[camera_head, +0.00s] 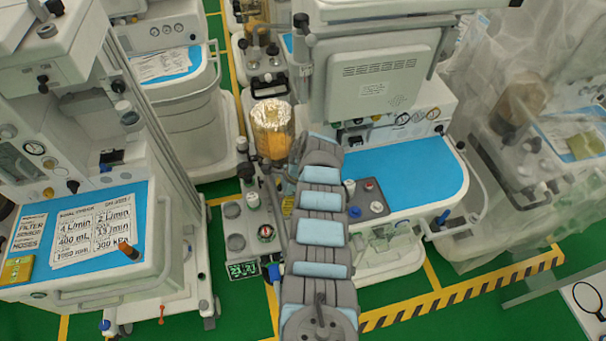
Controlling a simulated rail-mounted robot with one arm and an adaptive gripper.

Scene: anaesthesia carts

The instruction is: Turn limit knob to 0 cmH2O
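My segmented grey and light-blue arm reaches up from the bottom middle to the central anaesthesia cart (440,188). My gripper does not show and appears hidden behind the arm. Left of the arm is a grey breathing-circuit block (236,212) with several round ports. A small round dial or knob with red and green marks (266,233) sits on it. I cannot tell for certain whether this is the limit knob, nor read its setting. A small green digital display (243,270) is below it; its digits are too small to read surely.
A clear canister with amber contents (271,130) stands above the block. A grey panel with small knobs (366,198) is right of the arm. A left cart carries cards on a blue mat (140,200). Another cart at right is under clear plastic (480,140). Green floor (210,328) shows between carts.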

